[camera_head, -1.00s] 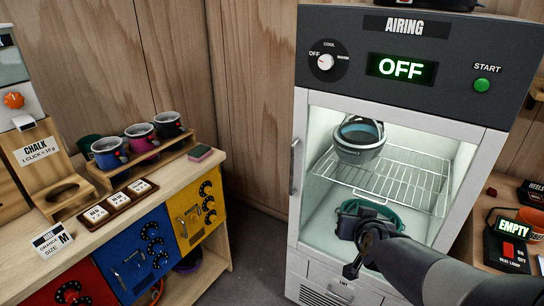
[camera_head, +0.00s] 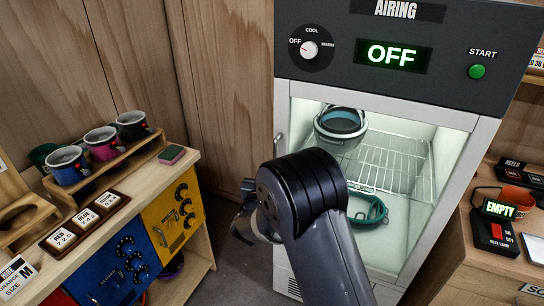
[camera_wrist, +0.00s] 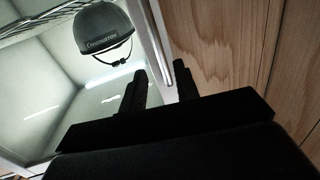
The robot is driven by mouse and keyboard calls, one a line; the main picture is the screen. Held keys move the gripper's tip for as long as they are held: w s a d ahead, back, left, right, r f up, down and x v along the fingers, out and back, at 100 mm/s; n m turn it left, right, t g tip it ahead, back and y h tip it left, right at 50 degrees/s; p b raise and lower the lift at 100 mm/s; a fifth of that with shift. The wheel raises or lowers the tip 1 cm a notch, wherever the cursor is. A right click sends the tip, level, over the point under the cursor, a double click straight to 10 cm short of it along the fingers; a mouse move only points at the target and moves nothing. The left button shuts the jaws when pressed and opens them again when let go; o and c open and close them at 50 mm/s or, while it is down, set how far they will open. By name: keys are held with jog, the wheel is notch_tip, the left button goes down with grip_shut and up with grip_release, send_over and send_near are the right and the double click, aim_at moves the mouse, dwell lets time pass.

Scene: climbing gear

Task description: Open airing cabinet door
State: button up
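The airing cabinet (camera_head: 400,95) stands upright with its glass-fronted door (camera_head: 462,175) shut and its display reading OFF. The door's slim vertical handle shows at its left edge (camera_head: 279,146); my arm hides its lower part. In the wrist view the door edge and a pale handle bar (camera_wrist: 168,72) appear between the two dark fingers of my gripper (camera_wrist: 161,78). The fingers are apart, with a gap around the bar; I cannot tell whether they touch it. In the head view my gripper (camera_head: 247,188) is mostly hidden by my arm.
Inside the cabinet, a grey item with a blue interior (camera_head: 340,128) sits on the wire shelf (camera_head: 395,165), and a green looped item (camera_head: 370,210) lies below.

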jog(key=w+d+p, duration=0.1)
jog(key=w+p, duration=0.1)
jog(key=w, duration=0.6)
jog(key=shift+w+d, duration=0.15)
jog(key=shift+w, duration=0.05)
jog(key=shift+c, duration=0.2)
grip_shut()
